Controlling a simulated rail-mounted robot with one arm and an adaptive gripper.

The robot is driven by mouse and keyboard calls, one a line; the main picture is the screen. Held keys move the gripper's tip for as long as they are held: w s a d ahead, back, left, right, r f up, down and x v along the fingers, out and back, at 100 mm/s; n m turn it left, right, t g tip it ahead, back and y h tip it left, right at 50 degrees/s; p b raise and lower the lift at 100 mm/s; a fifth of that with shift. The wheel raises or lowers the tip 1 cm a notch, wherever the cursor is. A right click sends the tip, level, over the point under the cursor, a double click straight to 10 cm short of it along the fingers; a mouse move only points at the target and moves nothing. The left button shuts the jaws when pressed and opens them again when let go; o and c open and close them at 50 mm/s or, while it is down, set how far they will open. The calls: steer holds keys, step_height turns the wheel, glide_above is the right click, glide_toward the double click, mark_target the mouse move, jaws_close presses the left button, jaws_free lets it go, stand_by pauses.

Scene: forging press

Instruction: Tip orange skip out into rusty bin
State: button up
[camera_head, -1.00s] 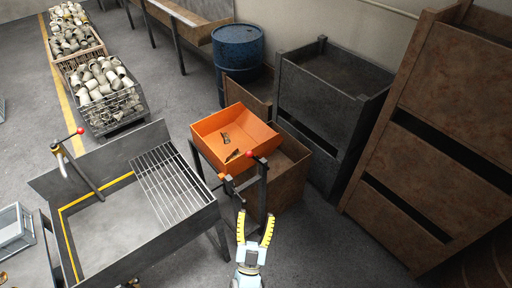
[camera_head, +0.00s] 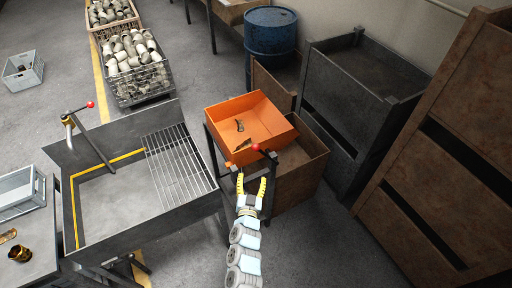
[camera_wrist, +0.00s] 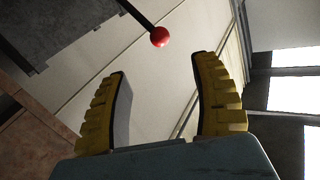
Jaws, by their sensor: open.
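The orange skip (camera_head: 262,112) sits upright on a dark stand in the head view, with a few small dark pieces (camera_head: 241,144) inside it. A lever with a red ball knob (camera_head: 256,147) is at its front right. The rusty bin (camera_head: 303,172) stands open behind and right of the skip, partly hidden by it. My gripper (camera_head: 252,183) is open and empty, just below the red knob. In the wrist view, the red knob (camera_wrist: 160,37) on its dark rod is ahead of my open fingers (camera_wrist: 160,100), apart from them.
A grey metal table with a grate (camera_head: 180,165) is to the left, with another red-knobbed lever (camera_head: 90,104). Dark (camera_head: 350,100) and rusty stacked bins (camera_head: 430,160) stand right. A blue drum (camera_head: 270,45) is behind. Baskets of parts (camera_head: 134,65) lie at back left.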

glide_toward(256, 146)
steer(key=shift+w+f, duration=0.85)
steer(key=shift+w, duration=0.15)
steer(key=shift+w+d+b, duration=0.2)
steer(key=shift+w+b, duration=0.9)
steer(key=shift+w, duration=1)
steer(key=shift+w+d+b, duration=0.2)
steer(key=shift+w+b, duration=0.85)
steer(key=shift+w, duration=1.05)
steer(key=shift+w, duration=0.1)
jaws_close()
